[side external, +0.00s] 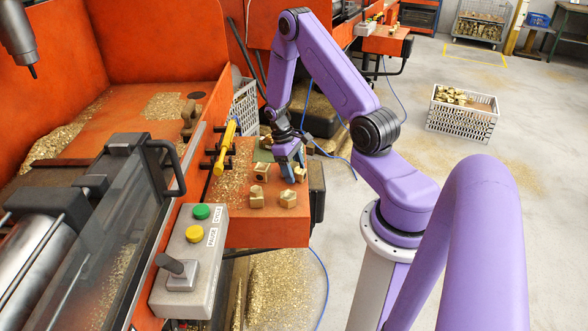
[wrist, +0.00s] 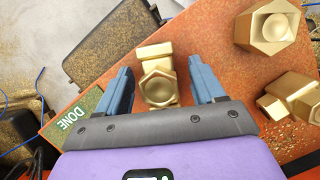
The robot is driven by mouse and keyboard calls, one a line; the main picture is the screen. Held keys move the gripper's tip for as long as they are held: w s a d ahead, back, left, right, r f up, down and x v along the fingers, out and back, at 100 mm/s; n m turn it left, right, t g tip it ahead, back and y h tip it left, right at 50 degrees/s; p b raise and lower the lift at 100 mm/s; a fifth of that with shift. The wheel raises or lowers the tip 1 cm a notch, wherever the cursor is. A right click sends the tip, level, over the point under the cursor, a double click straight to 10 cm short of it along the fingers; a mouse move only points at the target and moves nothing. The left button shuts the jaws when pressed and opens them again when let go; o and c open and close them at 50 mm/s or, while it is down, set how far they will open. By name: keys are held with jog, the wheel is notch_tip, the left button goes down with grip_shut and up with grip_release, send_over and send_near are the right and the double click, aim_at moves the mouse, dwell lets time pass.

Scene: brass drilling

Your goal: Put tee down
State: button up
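My gripper (wrist: 160,75) shows in the wrist view with its two blue fingers spread apart. A brass tee (wrist: 157,80) lies between them, with a visible gap on each side, so the fingers are not closed on it. In the side external view my gripper (side external: 289,168) is low over the orange table, among several brass tees. One tee (side external: 299,173) is right beside the fingers, and others (side external: 261,172) (side external: 257,197) (side external: 288,198) stand close by. The green pad marked DONE (wrist: 72,118) is left of the fingers. It is partly hidden behind my gripper in the side external view.
In the wrist view two more brass tees (wrist: 268,28) (wrist: 291,98) lie to the right. A yellow-handled tool (side external: 225,147) is left of the tees. A control box with buttons (side external: 190,262) stands at the table's left front. A crate of brass parts (side external: 462,112) is on the floor.

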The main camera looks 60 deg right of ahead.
jog(key=v, duration=1.2)
jog(key=w+a+r+n+t, duration=0.15)
jog(key=a+r, duration=0.25)
jog(key=a, duration=0.5)
jog(key=s+a+r+n+h, duration=0.1)
jog(key=s+a+r+n, duration=0.1)
jog(key=a, duration=0.4)
jog(key=s+a+r+n, duration=0.2)
jog(key=s+a, duration=0.1)
jog(key=a, duration=0.2)
jog(key=s+a+r+n+t, duration=0.1)
jog(key=s+a+r+n, duration=0.1)
jog(key=s, duration=0.7)
jog(key=s+a+r+n+t+y, duration=0.1)
jog(key=s+a+r+n, duration=0.1)
jog(key=s+a+n, duration=0.3)
jog(key=s+a, duration=0.1)
jog(key=s, duration=0.3)
jog(key=shift+s+a, duration=0.25)
jog(key=shift+a, duration=0.1)
